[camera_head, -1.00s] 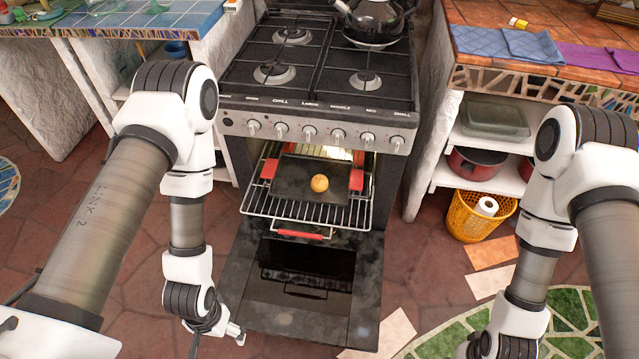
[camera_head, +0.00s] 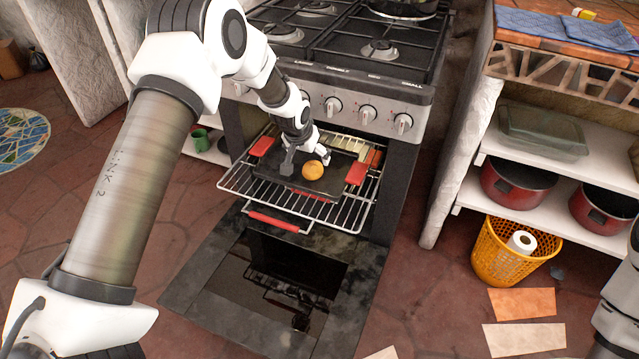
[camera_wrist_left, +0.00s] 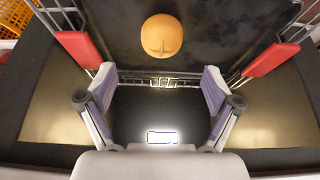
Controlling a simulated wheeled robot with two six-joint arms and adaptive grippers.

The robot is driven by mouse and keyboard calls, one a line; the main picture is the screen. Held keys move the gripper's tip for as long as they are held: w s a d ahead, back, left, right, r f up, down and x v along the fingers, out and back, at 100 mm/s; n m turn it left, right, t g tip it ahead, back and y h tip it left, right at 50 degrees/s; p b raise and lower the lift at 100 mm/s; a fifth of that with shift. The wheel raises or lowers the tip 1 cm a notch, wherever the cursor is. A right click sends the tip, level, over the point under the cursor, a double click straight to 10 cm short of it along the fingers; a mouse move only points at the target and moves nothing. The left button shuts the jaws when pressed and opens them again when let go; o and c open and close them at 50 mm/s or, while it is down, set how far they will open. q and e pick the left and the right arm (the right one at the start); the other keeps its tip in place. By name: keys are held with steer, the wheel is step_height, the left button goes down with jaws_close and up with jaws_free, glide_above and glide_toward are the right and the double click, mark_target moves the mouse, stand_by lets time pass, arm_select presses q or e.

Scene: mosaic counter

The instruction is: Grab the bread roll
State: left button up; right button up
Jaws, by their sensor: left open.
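The bread roll (camera_head: 313,170) is small, round and golden. It rests on a dark baking tray (camera_head: 329,189) with red grips, on the pulled-out oven rack. In the left wrist view the roll (camera_wrist_left: 162,36) lies ahead of the jaws, with a cross mark on top. My left gripper (camera_head: 306,160) is at the tray, close beside the roll in the head view. In the left wrist view its two fingers (camera_wrist_left: 158,88) are spread apart with nothing between them. Whether it touches the tray is unclear. My right gripper is out of view; only part of my right arm shows at the right edge.
The oven door (camera_head: 270,285) hangs open below the wire rack (camera_head: 345,217). The stove front with knobs (camera_head: 368,114) is just above my left wrist. A shelf with red pots (camera_head: 517,184) and a yellow basket (camera_head: 507,262) stand to the right.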

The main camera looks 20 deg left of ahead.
mark_target(312, 166)
arm_select(q)
steer(key=b+x, duration=0.2)
steer(key=x, duration=0.5)
steer(key=shift+a+f, duration=0.15)
steer(key=shift+f, duration=0.15)
steer(key=shift+r, duration=0.1)
steer(key=c, duration=1.2)
